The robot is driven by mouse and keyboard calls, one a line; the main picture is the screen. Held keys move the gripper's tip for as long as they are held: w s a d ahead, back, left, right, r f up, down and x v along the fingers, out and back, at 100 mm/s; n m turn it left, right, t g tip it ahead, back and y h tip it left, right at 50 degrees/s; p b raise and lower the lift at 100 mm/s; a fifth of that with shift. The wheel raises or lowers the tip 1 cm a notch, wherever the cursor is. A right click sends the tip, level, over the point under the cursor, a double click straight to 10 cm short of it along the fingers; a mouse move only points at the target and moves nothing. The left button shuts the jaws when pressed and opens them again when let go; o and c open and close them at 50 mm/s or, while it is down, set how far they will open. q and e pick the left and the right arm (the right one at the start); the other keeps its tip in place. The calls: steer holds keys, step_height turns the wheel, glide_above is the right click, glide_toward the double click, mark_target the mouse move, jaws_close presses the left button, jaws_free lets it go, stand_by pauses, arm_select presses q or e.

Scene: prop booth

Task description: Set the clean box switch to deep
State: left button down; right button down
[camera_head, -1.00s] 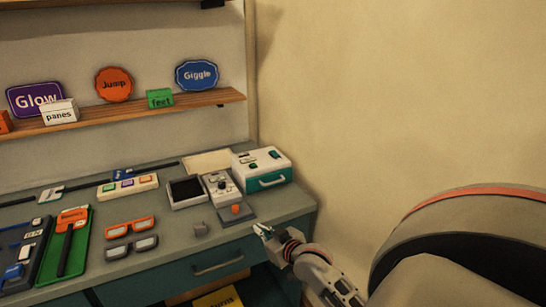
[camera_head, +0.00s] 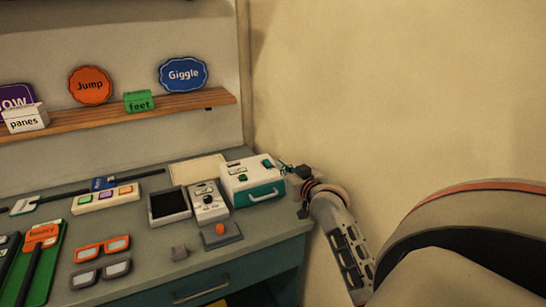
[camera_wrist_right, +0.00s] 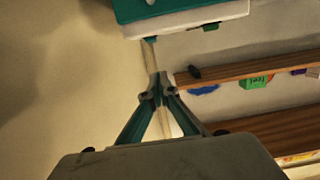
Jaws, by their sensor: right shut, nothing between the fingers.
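The clean box (camera_head: 252,190), white above with a teal front and a handle, stands at the back right end of the desk. Green switch parts show on its top, but their setting is too small to read. In the right wrist view the box (camera_wrist_right: 185,22) appears at the top edge, upside down. My right gripper (camera_head: 287,168) is at the right side of the box, near its top edge; I cannot tell whether it touches. In the wrist view its fingers (camera_wrist_right: 160,90) meet at the tips, with nothing between them. My left gripper is out of view.
Left of the box are a grey device with a knob (camera_head: 208,203), a dark-screened tray (camera_head: 169,205) and an orange button on a grey base (camera_head: 221,232). A shelf (camera_head: 150,112) with signs runs above the desk. The wall is close on the right.

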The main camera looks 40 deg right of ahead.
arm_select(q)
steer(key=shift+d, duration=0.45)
arm_select(e)
steer(key=shift+w+d+r, duration=0.2)
steer(key=shift+d+r, duration=0.3)
steer(key=shift+d, duration=0.15)
glide_above(270, 164)
steer(key=s, duration=0.1)
steer(key=shift+s+a+f, duration=0.15)
steer(key=shift+a+f, duration=0.2)
steer(key=shift+f, duration=0.1)
steer(key=shift+w+d+f, duration=0.1)
steer(key=shift+w+f, duration=0.15)
steer(key=shift+f, duration=0.35)
steer(key=shift+w+f, duration=0.2)
steer(key=shift+f, duration=0.35)
steer(key=shift+w+f, duration=0.1)
steer(key=shift+f, duration=0.8)
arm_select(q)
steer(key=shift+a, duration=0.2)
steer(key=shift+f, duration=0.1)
arm_select(e)
steer(key=shift+d+f, duration=0.1)
steer(key=shift+d, duration=0.1)
